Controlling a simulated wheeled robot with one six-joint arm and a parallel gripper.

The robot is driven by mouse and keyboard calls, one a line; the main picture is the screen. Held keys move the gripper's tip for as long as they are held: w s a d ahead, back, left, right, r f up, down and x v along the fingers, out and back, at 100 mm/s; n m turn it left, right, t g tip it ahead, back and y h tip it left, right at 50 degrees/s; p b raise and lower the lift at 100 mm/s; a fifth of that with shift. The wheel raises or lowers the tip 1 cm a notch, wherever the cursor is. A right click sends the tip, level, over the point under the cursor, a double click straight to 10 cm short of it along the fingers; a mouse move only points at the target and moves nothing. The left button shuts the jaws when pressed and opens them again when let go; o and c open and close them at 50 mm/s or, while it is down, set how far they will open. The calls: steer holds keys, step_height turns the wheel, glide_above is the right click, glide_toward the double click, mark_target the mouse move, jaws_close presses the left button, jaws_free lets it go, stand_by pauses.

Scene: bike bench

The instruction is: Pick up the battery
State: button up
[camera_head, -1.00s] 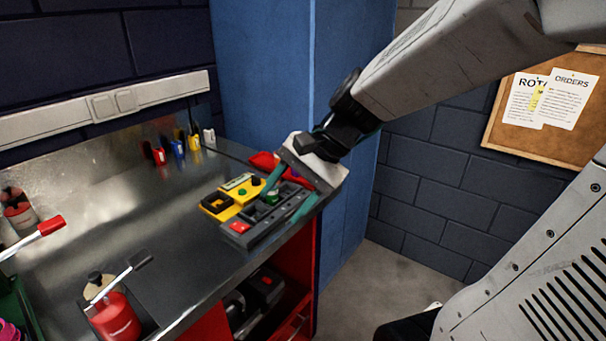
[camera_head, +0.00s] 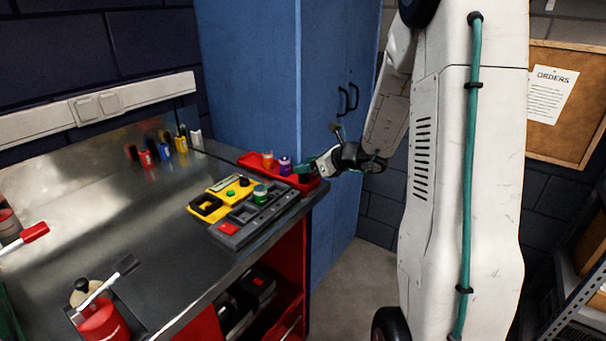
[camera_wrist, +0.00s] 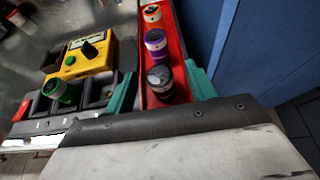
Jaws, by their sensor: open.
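Several batteries are in view, short upright cylinders. A black-topped one (camera_wrist: 160,80), a purple one (camera_wrist: 156,42) and an orange one (camera_wrist: 151,14) stand in a row in a narrow red tray (camera_wrist: 179,52). The purple one (camera_head: 285,166) and orange one (camera_head: 267,159) also show in the head view. A green battery (camera_head: 260,194) stands in a dark grey holder (camera_head: 236,238). My gripper (camera_wrist: 160,72) is open, its teal fingers on either side of the black-topped battery. I cannot tell whether they touch it. In the head view my gripper (camera_head: 307,174) is at the red tray's right end.
A yellow tester (camera_head: 208,188) with a black knob sits beside the grey holder. A blue cabinet (camera_head: 250,80) rises behind the red tray. Red canisters (camera_head: 103,322) and small coloured items (camera_head: 165,148) are on the metal bench (camera_head: 150,220). The bench's middle is clear.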

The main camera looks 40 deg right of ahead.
steer(key=x, duration=0.3)
steer(key=shift+w+a+f, duration=0.15)
steer(key=shift+w+f, duration=0.1)
steer(key=c, duration=1.1)
steer(key=shift+r, duration=0.1)
steer(key=shift+c, duration=0.2)
